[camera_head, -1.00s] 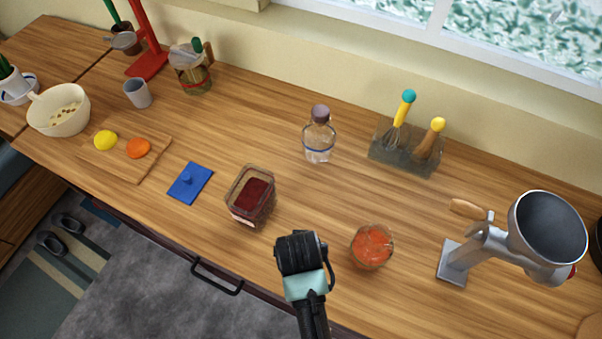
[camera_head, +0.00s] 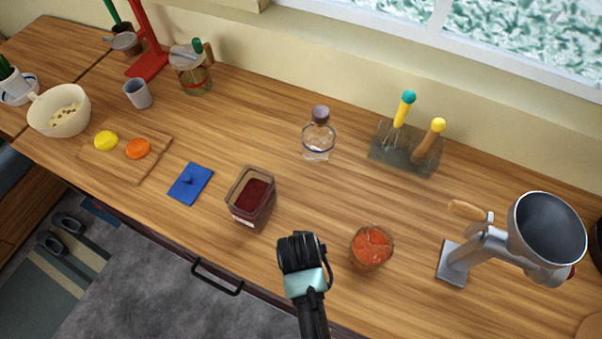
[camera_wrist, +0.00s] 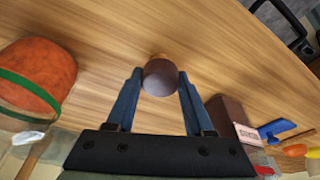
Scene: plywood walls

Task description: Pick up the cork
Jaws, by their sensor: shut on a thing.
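The cork (camera_wrist: 160,77) is a small round brown piece with a darker face turned to the wrist camera and a paler wooden side. In the wrist view it sits between the two blue fingertips of my gripper (camera_wrist: 160,75), which is shut on it. In the head view my gripper (camera_head: 300,250) is at the front of the counter, between a box of dark red contents and a jar of orange-red contents. The cork is hidden there behind the gripper. I cannot tell whether it touches the counter.
The dark red box (camera_head: 251,199) stands left of my gripper and the orange-red jar (camera_head: 371,247) close on its right. A stoppered glass bottle (camera_head: 318,143) and a utensil holder (camera_head: 405,150) stand behind. A metal grinder (camera_head: 480,250) is at right.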

